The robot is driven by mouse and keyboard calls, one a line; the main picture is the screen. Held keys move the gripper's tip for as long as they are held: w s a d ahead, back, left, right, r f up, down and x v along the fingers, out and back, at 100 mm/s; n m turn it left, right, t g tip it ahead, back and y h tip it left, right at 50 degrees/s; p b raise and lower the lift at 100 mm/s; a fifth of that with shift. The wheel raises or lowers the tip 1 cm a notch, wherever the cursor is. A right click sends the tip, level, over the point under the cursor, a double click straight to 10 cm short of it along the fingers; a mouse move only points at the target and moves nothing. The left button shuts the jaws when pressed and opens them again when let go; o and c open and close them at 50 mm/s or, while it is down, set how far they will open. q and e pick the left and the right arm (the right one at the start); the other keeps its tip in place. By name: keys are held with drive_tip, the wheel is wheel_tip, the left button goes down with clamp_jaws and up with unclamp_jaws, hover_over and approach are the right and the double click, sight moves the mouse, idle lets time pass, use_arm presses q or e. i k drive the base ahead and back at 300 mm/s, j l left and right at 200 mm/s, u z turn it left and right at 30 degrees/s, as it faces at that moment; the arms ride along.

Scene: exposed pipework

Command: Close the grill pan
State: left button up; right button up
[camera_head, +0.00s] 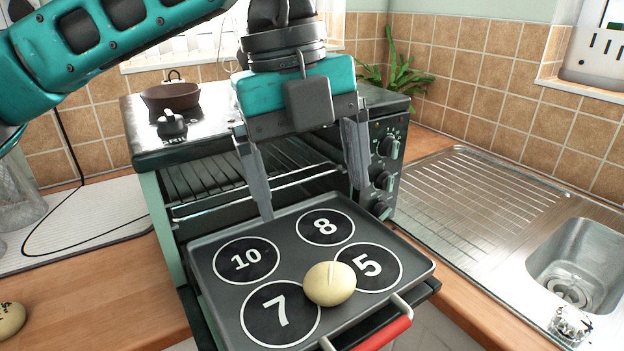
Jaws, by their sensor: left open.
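The grill pan (222,283) is a dark flat tray with numbered circles, pulled well out of the front of a small oven (160,190). It has a red handle (384,334) at its front right. A pale bread roll (330,284) lies on the pan between the circles 7 and 5. My left gripper (315,200) points down over the back of the pan, in front of the oven opening. Its two fingers are wide apart with nothing between them. Whether its fingertips touch the pan is hard to tell. My right gripper does not show.
A brown pan (170,97) and a small dark pot (171,124) stand on the oven top. A steel sink (580,262) with a ribbed drainer (480,200) lies to the right. A second roll (10,319) is on the wooden counter at left. A plant (400,75) stands behind the oven.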

sight(250, 275)
drive_tip(key=k+l, duration=0.8)
drive_tip(key=l, duration=0.1)
